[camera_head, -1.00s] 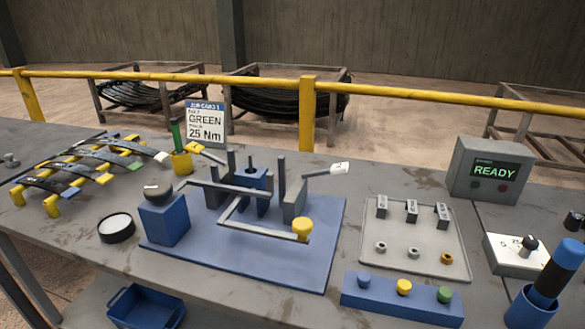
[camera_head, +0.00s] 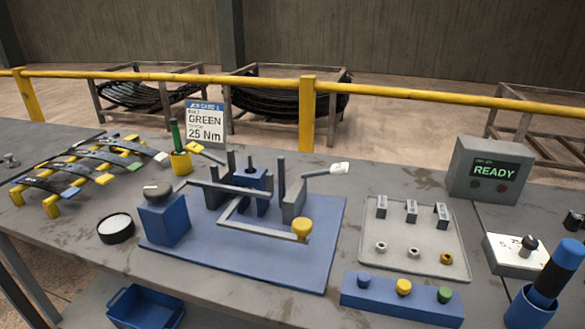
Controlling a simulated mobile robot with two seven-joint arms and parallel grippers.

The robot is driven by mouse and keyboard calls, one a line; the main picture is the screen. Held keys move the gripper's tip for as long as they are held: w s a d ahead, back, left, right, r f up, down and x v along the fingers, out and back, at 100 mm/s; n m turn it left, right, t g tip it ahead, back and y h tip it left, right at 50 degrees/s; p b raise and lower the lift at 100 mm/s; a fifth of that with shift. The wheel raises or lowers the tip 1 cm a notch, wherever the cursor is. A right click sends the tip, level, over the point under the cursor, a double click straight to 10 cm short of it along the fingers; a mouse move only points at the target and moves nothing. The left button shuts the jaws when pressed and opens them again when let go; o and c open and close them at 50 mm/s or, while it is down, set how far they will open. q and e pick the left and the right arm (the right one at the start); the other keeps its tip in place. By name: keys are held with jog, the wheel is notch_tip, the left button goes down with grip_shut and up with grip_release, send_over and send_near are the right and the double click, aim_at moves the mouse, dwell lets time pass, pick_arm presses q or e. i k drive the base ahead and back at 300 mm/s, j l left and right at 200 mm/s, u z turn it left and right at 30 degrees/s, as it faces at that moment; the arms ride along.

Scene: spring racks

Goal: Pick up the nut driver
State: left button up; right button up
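A thick tool with a blue top and a dark body (camera_head: 558,268) stands tilted in a blue cup (camera_head: 530,308) at the lower right edge; it looks like the nut driver, though its lower end is hidden in the cup. A slim green stick (camera_head: 175,134) stands in a yellow cup (camera_head: 181,163) at the back left. Neither of my grippers is in view.
A blue fixture plate (camera_head: 300,268) with posts and a yellow-knobbed lever fills the middle. A tray (camera_head: 420,235) of small metal parts, a button strip (camera_head: 370,297), a white dial box (camera_head: 510,258) and a READY display (camera_head: 490,170) stand right. Leaf springs (camera_head: 90,160) lie left.

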aim_at(569, 254)
jog(key=z, duration=1.6)
jog(key=i+l+u, duration=0.25)
jog(key=l, duration=0.5)
jog(key=l+u, duration=0.2)
jog(key=l, duration=0.5)
jog(key=k, duration=0.05)
